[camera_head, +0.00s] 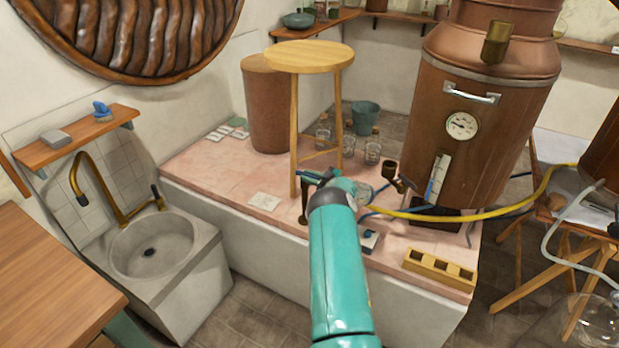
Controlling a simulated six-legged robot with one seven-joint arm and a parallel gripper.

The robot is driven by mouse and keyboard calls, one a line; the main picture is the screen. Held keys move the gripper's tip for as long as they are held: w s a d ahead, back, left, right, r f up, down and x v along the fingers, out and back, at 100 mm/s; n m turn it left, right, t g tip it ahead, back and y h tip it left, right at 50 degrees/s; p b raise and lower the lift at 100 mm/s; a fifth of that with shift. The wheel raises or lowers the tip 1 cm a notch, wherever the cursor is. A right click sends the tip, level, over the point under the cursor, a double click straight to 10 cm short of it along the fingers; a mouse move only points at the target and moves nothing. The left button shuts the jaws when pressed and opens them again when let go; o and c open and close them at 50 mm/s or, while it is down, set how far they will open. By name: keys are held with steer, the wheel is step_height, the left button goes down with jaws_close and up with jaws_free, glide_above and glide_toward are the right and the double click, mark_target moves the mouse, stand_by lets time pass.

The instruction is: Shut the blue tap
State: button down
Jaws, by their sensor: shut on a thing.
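The blue tap (309,177) shows as a small blue-green handle on a dark upright stem at the near part of the pink tiled platform, left of the still. My teal arm reaches up to it from the bottom of the view. My gripper (324,181) is at the handle and appears shut on it. The fingertips are small and partly hidden by my wrist, so the exact grip and the handle's angle are hard to tell. A blue hose (374,211) emerges right of my wrist and runs along the platform towards the still.
A round wooden stool (309,55) stands close behind the tap. The copper still (473,125) is to the right, with a yellow hose (455,213) crossing in front. A wooden block with holes (440,269) lies at the platform's edge. A stone sink (155,250) is left.

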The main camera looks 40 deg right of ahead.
steer(key=c, duration=1.3)
jaws_free()
steer(key=shift+w, duration=0.1)
steer(key=shift+c, duration=0.2)
steer(key=v, duration=1.4)
steer(key=shift+r, duration=0.1)
